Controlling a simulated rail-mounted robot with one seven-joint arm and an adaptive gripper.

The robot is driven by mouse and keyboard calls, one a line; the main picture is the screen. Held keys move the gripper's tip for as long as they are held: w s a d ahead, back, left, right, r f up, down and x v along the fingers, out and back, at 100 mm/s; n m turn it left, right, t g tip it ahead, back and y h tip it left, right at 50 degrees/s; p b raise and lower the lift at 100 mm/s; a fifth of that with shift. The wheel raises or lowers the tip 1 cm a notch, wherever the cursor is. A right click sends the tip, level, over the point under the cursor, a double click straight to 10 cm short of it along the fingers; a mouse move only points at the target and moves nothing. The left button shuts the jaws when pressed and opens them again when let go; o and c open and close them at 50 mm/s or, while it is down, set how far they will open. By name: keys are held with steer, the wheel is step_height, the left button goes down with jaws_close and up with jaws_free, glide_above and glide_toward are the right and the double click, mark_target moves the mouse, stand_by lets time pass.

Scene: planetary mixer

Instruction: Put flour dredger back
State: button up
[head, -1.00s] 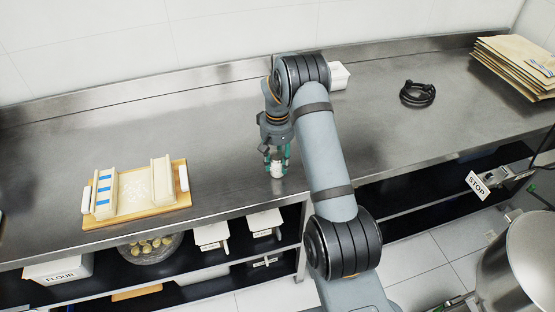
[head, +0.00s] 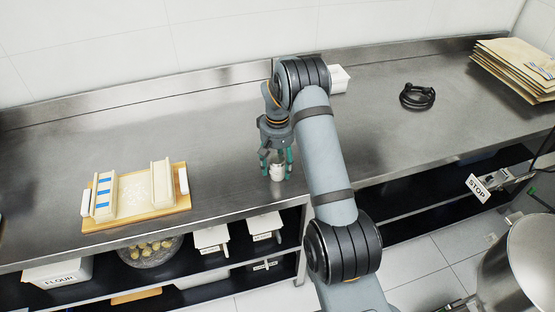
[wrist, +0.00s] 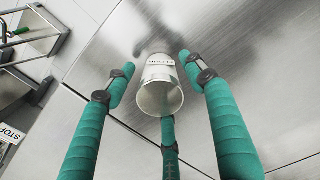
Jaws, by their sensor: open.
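A small pale metal cup with a white label, which looks like the flour dredger (head: 277,173), stands on the steel counter near its front edge.
A wooden board (head: 150,214) with pale rails and flour lies to the left. Shelves below hold bins.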

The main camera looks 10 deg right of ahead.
step_height(320, 180, up, 12)
steer(key=shift+r+b, duration=0.15)
steer(key=shift+b, duration=0.6)
steer(key=shift+a, duration=0.1)
